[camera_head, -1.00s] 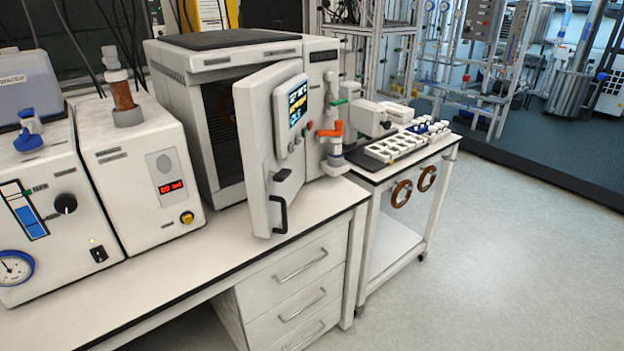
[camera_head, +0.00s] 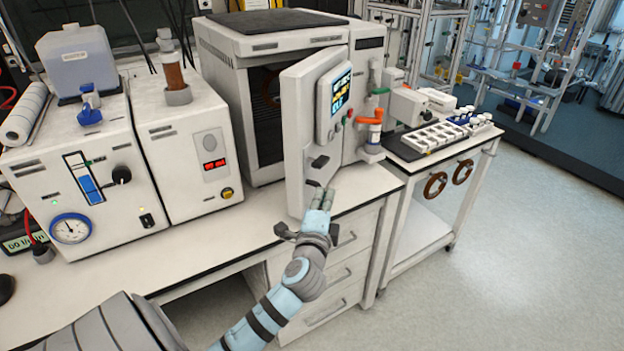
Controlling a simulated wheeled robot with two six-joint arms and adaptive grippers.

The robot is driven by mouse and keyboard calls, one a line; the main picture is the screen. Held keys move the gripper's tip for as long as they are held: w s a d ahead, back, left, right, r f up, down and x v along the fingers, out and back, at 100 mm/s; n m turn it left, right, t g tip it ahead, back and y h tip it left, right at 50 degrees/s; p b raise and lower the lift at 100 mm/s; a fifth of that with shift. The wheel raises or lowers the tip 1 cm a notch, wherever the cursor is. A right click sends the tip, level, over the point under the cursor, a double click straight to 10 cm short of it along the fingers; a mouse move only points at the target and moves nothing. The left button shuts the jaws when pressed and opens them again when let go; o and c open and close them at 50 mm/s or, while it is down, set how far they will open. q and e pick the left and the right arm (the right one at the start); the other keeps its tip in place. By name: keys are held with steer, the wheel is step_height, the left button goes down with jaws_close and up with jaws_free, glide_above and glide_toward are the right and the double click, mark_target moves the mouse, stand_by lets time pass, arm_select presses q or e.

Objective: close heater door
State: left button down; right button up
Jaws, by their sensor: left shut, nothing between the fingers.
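The heater (camera_head: 262,31) is a white box on the bench with a dark interior. Its heater door (camera_head: 295,122) stands ajar, swung out toward me, with a small display (camera_head: 341,93) on its front. My left gripper (camera_head: 322,190) is shut and empty, at the lower part of the door front, over where the door handle is. The gripper hides most of that handle; I cannot tell whether it touches the door. My right gripper is not in view.
Two white instruments (camera_head: 185,150) stand left of the heater on the bench (camera_head: 215,232). A side table to the right holds a white rack (camera_head: 432,137). Orange and green valve parts (camera_head: 375,117) sit right beside the door. Floor is free at the right.

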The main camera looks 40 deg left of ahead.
arm_select(q)
steer(key=w+a, duration=0.3)
steer(key=a, duration=0.3)
steer(key=shift+w+a, duration=0.25)
steer(key=shift+a, duration=0.15)
steer(key=shift+f, duration=0.1)
steer(key=shift+w, duration=0.1)
